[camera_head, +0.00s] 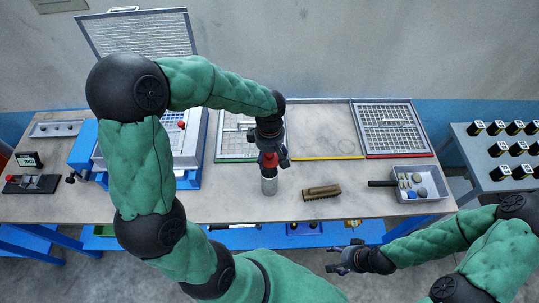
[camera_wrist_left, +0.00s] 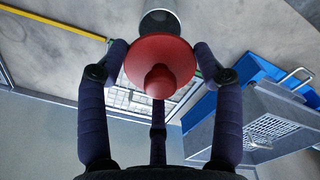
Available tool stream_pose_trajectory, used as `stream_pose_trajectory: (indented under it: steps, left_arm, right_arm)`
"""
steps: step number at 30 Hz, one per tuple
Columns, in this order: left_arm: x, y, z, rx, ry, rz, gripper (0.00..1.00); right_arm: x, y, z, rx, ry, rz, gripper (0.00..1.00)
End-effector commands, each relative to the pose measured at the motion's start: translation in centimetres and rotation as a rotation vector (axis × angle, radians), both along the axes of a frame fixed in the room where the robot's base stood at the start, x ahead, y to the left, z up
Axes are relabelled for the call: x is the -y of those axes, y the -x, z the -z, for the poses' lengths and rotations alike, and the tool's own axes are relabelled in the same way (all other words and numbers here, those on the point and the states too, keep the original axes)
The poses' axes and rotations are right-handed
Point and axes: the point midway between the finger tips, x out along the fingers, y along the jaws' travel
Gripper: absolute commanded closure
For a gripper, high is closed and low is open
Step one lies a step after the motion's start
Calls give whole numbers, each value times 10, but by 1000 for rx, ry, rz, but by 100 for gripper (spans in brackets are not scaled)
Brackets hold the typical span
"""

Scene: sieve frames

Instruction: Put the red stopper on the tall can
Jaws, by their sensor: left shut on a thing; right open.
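The red stopper (camera_head: 268,161) is held between the fingers of my left gripper (camera_head: 273,158). The wrist view shows it close up as a red disc with a knob (camera_wrist_left: 160,63), with the fingers on both sides. The grey tall can (camera_head: 269,185) stands upright on the table right below the stopper; its dark top shows past the stopper's edge in the wrist view (camera_wrist_left: 160,22). I cannot tell whether stopper and can touch. My right gripper (camera_head: 335,258) is open and empty, in front of the table edge.
A brush (camera_head: 322,192) lies right of the can. A grey bin (camera_head: 437,180) with small items stands further right. Sieve frames (camera_head: 393,128) lie along the back. A blue-sided machine with an open lid (camera_head: 137,34) stands at left. Table between can and brush is bare.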

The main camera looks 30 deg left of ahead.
Motion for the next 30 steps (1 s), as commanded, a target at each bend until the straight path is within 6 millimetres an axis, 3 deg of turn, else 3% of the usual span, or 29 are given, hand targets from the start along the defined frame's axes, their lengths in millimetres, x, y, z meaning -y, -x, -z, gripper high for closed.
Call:
stream_pose_trajectory:
  steps: [8, 30]
  left_arm:
    - [0, 0, 3, 0, 0, 0, 61]
    - [0, 0, 57, 0, 0, 0, 61]
  right_arm:
    - [0, 0, 8, 0, 0, 0, 31]
    - [0, 0, 62, 0, 0, 0, 31]
